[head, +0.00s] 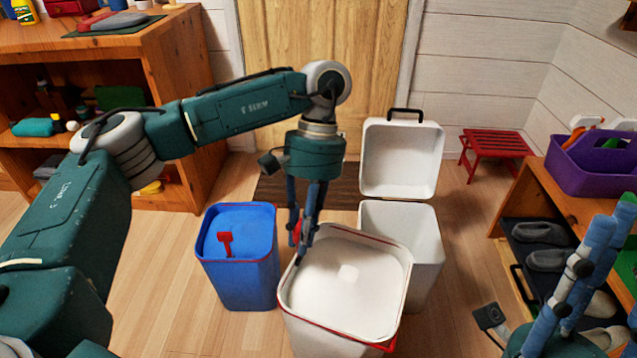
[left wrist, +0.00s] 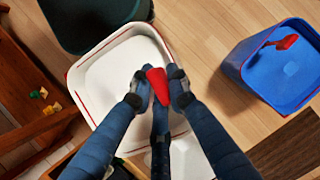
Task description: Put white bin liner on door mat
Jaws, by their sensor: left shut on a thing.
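The white bin liner (head: 375,255), an open tub with a red-edged rim, is in front of me at the lower centre of the head view. It also shows in the left wrist view (left wrist: 112,65). My left gripper (head: 300,250) points down at its rear left rim. In the left wrist view the fingers (left wrist: 155,90) are shut on its red tab. Its underside is out of view, so I cannot tell whether it touches the floor. The dark brown door mat (head: 275,188) lies before the door, partly hidden behind my gripper. My right gripper (head: 590,270) is at the right edge, apart from the liner.
A blue bin liner (head: 255,275) with a red tab stands left of the white one. A white bin (head: 425,245) with its lid open stands behind to the right. A red stool (head: 495,143) is at the back right. Wooden shelves flank both sides.

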